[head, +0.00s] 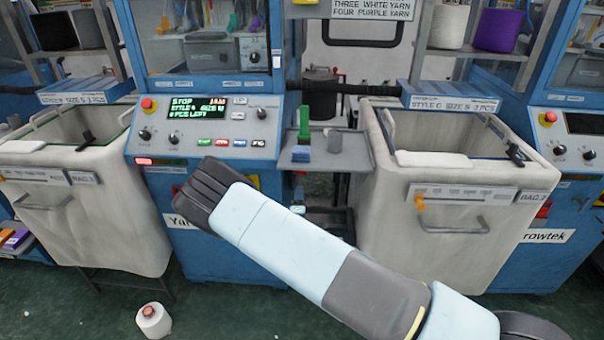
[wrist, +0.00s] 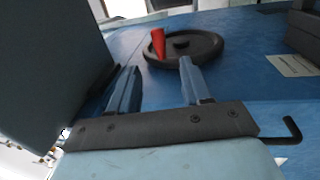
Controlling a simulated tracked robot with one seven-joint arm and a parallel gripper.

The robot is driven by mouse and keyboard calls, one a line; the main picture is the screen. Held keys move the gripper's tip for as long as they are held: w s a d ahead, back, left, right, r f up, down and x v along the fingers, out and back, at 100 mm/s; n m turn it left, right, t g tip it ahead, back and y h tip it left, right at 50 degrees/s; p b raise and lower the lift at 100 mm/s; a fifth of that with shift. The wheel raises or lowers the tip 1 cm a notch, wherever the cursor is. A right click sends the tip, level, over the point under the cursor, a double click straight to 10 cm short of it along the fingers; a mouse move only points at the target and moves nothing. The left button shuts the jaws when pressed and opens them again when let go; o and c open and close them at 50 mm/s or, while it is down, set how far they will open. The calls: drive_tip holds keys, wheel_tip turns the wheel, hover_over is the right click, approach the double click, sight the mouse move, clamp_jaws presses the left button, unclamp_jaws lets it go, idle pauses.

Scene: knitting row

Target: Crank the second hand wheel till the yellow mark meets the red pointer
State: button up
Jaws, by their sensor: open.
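In the wrist view a black round hand wheel (wrist: 208,47) with a dark hub sits on a blue machine panel. A red tapered piece, seemingly the red pointer (wrist: 158,44), stands at the wheel's left edge. I cannot make out a yellow mark on the wheel. My gripper (wrist: 158,78) is open, its two blue fingers apart and nothing visible between them. The right fingertip overlaps the wheel's near edge in the picture; I cannot tell if it touches. In the head view my arm reaches to the blue machine's front, and the fingers and wheel are hidden.
The control panel (head: 207,125) is above my wrist. A white bin (head: 82,208) stands left and another, BAG 2 (head: 450,240), right. A small grey shelf (head: 345,152) holds a green-handled tool. A yarn cone (head: 153,322) is on the floor. A black hook (wrist: 286,131) shows in the wrist view.

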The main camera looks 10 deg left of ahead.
drive_tip(key=w, duration=0.4)
drive_tip(key=w+r, duration=0.1)
drive_tip(key=w, duration=0.3)
drive_tip(key=w+a+r, duration=0.1)
drive_tip(key=w, duration=0.4)
clamp_jaws()
idle(0.4)
